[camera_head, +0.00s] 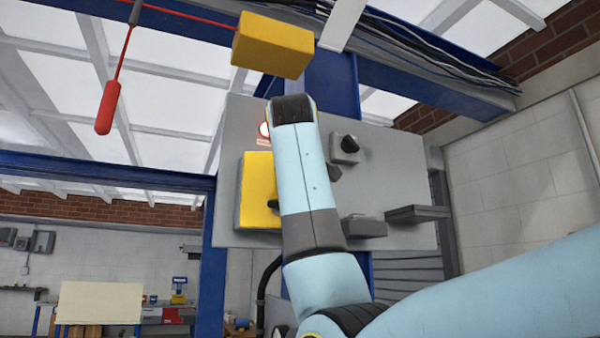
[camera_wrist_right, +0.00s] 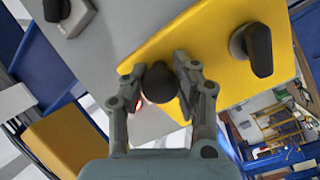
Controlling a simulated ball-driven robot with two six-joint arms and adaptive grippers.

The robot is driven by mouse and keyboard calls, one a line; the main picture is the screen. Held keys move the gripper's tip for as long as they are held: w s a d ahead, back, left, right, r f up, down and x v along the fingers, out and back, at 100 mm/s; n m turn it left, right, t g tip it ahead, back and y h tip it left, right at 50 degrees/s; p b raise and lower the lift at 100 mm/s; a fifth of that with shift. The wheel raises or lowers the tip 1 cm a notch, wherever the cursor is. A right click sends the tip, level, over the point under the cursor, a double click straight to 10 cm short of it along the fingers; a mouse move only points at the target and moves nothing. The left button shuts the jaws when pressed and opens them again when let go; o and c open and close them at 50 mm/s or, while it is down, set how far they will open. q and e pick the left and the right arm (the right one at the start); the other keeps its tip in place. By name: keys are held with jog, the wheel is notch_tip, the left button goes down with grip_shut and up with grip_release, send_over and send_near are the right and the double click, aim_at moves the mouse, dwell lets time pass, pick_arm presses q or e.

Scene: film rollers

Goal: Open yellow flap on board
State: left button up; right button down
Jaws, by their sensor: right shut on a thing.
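The grey board (camera_head: 395,165) stands ahead in the head view, with the yellow flap (camera_head: 256,190) on its left part, partly covered by my arm. In the right wrist view the yellow flap (camera_wrist_right: 215,45) fills the upper middle. My right gripper (camera_wrist_right: 165,82) is closed around a round black knob (camera_wrist_right: 159,84) at the flap's edge. The head view hides this gripper behind my arm. Whether the flap is swung away from the board is hard to tell. My left gripper is not in view.
A dark rotary handle (camera_wrist_right: 258,50) sits beside the gripped knob. A yellow box (camera_head: 272,45) is above the board, and a red handle (camera_head: 107,107) hangs at upper left.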

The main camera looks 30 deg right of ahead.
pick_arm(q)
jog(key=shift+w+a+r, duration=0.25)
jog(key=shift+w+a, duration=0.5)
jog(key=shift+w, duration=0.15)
pick_arm(e)
jog(key=s+a+m+g+h, duration=0.2)
jog(key=a+m+g+h, duration=0.6)
jog(key=a+m+g, duration=0.4)
jog(key=shift+s+g, duration=0.3)
jog(key=shift+g, duration=1.8)
jog(key=shift+a, duration=0.2)
jog(key=c, duration=1)
grip_release()
jog(key=shift+w, duration=0.1)
jog(key=shift+o, duration=0.2)
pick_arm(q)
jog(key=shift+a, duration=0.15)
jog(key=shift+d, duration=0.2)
pick_arm(e)
jog(key=shift+d+f, duration=0.1)
jog(key=shift+d, duration=0.05)
